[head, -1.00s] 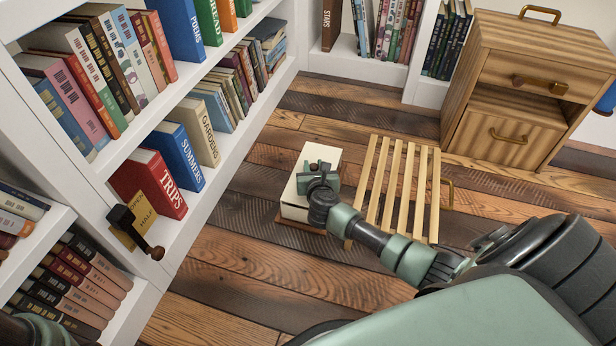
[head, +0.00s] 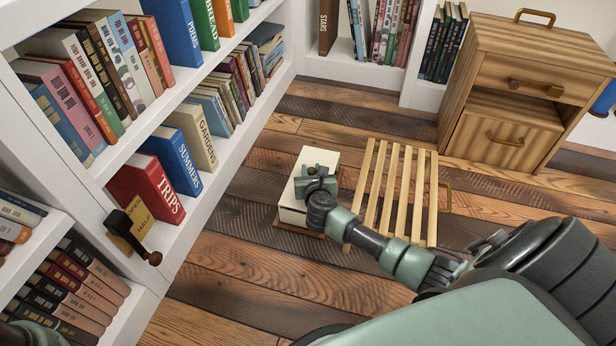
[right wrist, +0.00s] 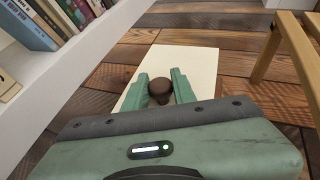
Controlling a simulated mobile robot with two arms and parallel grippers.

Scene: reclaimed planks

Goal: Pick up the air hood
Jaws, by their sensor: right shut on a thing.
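The air hood appears to be the cream box (head: 294,213) with a brown base edge, on the plank floor beside the slatted wooden stool. In the right wrist view its pale top (right wrist: 190,60) lies below my gripper, with a round dark brown knob (right wrist: 160,86) on it. My right gripper (head: 319,172) is over the top of the box. In the right wrist view its two green fingers (right wrist: 160,88) are shut on the knob from both sides. I cannot tell whether the box is lifted off the floor. My left gripper is out of view.
A white bookshelf (head: 230,160) full of books stands on the left, with a dark crank handle (head: 135,236) on its front. The slatted stool (head: 388,190) is close to the right of the box. A wooden cabinet (head: 500,95) stands at the back right. Floor in front is clear.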

